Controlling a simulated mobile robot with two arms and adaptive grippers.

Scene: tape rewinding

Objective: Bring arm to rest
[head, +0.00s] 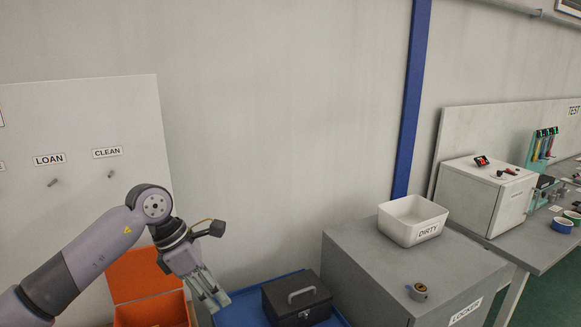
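My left arm comes in from the lower left. Its gripper (216,299) points down and to the right, in front of the wall and at the left end of a blue tray (236,307). No object shows between its fingers, but the gap between them is too unclear to tell open from shut. A black box with a grey handle (297,299) sits on the blue tray, to the right of the gripper and apart from it. My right arm and gripper are out of view.
An orange open box (145,278) stands behind my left forearm.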

